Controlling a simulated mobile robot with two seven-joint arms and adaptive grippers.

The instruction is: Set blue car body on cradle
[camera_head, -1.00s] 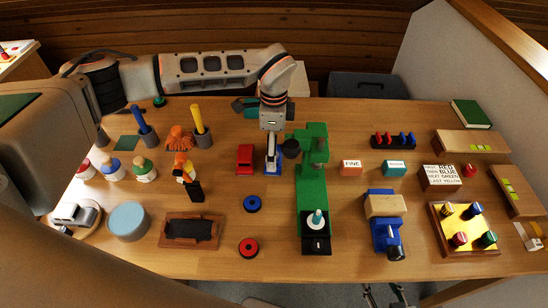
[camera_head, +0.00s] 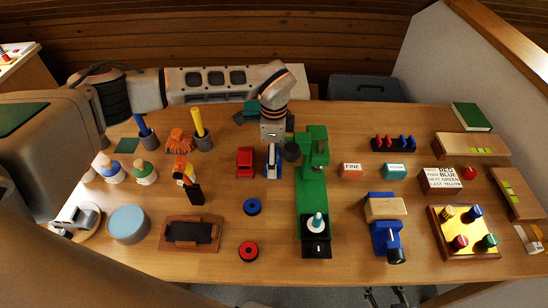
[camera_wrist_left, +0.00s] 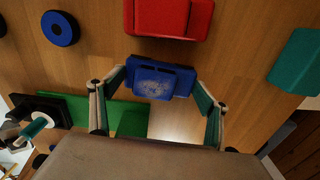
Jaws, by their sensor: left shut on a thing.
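The blue car body (camera_head: 272,164) is on the table, right of a red car body (camera_head: 245,162). My left gripper (camera_head: 273,150) is over it from above. In the left wrist view the blue car body (camera_wrist_left: 160,80) sits between the two fingertips (camera_wrist_left: 160,84), which are closed against its sides. It looks at or very near table height. A brown wooden stand with a black top (camera_head: 192,233) lies at the front left; it may be the cradle, but I cannot be sure. Thin dark parts at the bottom edge (camera_head: 386,296) may be my right gripper; their state is unclear.
The green machine (camera_head: 312,190) stands close to the right of my left gripper. A blue wheel (camera_head: 252,206) and a red wheel (camera_head: 248,251) lie in front. A blue vise (camera_head: 387,240) is right.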

